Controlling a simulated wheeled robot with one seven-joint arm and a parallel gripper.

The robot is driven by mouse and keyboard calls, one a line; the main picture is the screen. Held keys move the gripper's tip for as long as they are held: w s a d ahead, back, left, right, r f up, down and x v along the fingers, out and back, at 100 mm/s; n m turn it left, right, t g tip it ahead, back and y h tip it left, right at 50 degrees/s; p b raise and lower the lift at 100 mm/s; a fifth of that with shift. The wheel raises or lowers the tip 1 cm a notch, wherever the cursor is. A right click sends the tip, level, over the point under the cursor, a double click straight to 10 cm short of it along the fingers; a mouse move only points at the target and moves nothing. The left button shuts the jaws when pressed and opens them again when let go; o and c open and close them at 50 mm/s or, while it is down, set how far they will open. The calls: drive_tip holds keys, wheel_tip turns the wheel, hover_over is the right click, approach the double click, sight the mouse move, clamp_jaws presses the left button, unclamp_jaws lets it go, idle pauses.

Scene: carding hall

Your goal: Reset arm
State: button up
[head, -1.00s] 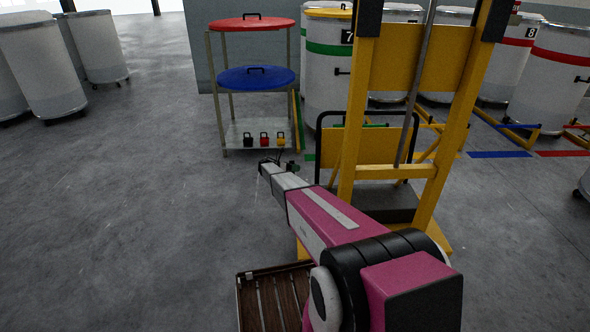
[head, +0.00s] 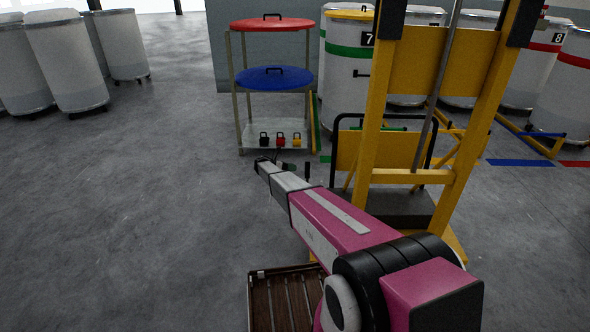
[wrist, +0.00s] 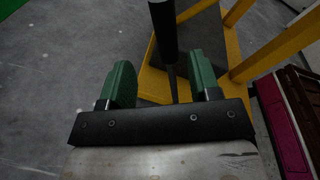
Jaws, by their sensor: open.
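My magenta and grey arm (head: 335,215) reaches forward and left from the lower right of the head view. My gripper (wrist: 163,85) shows in the wrist view with its two green fingers wide apart. It is open. A black bar, with a thinner rod below it, shows beyond and between the fingers, and I cannot tell how far off it is. In the head view the gripper end (head: 272,163) is small and partly hidden by the wrist. It appears in front of the rack's low shelf.
A yellow lift frame (head: 455,120) stands close on the right, with a black-railed platform. A rack holds a red lid (head: 272,25), a blue lid (head: 273,77) and small padlock-like items (head: 280,140). White bins stand left and behind. The left floor is clear.

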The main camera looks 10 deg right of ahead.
drive_tip(key=s+d+r+m+y, duration=0.1)
drive_tip(key=s+r+m+y, duration=0.15)
drive_tip(key=s, duration=0.65)
drive_tip(key=s+d+r+m+g+y, duration=0.1)
drive_tip(key=s+d+r+m+y, duration=0.2)
drive_tip(key=s, duration=0.6)
drive_tip(key=s+r+m+y, duration=0.2)
drive_tip(key=s+m, duration=0.3)
drive_tip(key=s, duration=0.3)
drive_tip(key=s+a+r+m+y, duration=0.1)
drive_tip(key=s+r+m+y, duration=0.1)
drive_tip(key=s, duration=0.6)
drive_tip(key=s+a+r+m+t+y, duration=0.1)
drive_tip(key=s+a+r+m+y, duration=0.1)
drive_tip(key=s+m, duration=0.4)
drive_tip(key=s+a+r+m+y, duration=0.2)
drive_tip(key=s+r+m+y, duration=0.2)
drive_tip(key=s, duration=0.7)
drive_tip(key=shift+s+a+r+m+t, duration=0.2)
drive_tip(key=shift+r+m+t, duration=0.2)
drive_tip(key=shift+r, duration=0.2)
